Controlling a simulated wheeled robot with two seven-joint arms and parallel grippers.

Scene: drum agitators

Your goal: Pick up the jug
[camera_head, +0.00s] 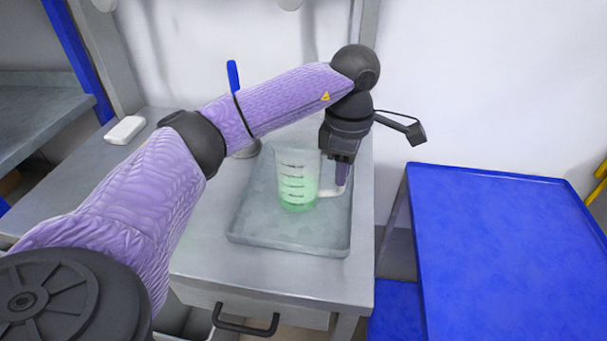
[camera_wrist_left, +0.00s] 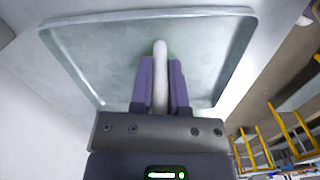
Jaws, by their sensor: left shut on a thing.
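The jug (camera_head: 296,178) is clear, with dark measuring marks and green liquid in its lower part. It is upright over the grey tray (camera_head: 270,236); whether its base touches the tray is hard to tell. My left gripper (camera_head: 342,176) reaches down from above on the jug's right side, shut on its white handle. In the left wrist view the pale handle (camera_wrist_left: 160,72) lies between the two purple fingers of my left gripper (camera_wrist_left: 162,70), and the jug's body does not show clearly. My right gripper is not in view.
The tray rests on a grey table (camera_head: 210,258) with a black drawer handle (camera_head: 245,325). A white block (camera_head: 125,130) and a blue-handled item (camera_head: 233,78) are at the back left. A blue cart (camera_head: 510,245) stands to the right, its top largely clear.

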